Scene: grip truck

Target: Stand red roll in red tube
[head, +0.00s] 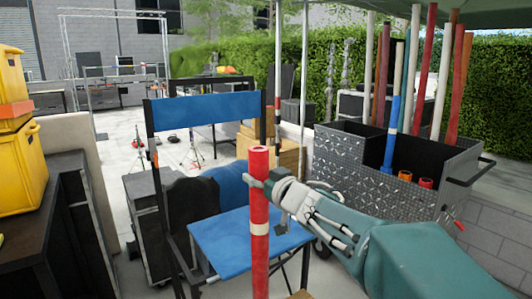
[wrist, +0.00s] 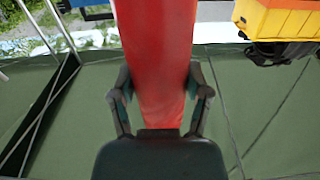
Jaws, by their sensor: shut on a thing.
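The red roll (head: 259,255) stands upright in front of the blue chair, with a pale band around its middle and an open top end. My gripper (head: 264,184) comes from the right and is shut on it below its top. In the wrist view the red roll (wrist: 156,50) fills the space between the two fingers of my gripper (wrist: 160,95). Short red-orange tube mouths (head: 426,183) show in the front of the metal-plate crate (head: 375,192) at the right. I cannot tell which is the red tube. The roll is apart from the crate.
Tall red, white and blue rolls (head: 395,100) stand in the crate. A blue folding chair (head: 207,122) is behind the roll. Yellow cases (head: 12,155) sit on a dark cabinet at the left. A wooden box (head: 285,155) stands beyond the chair.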

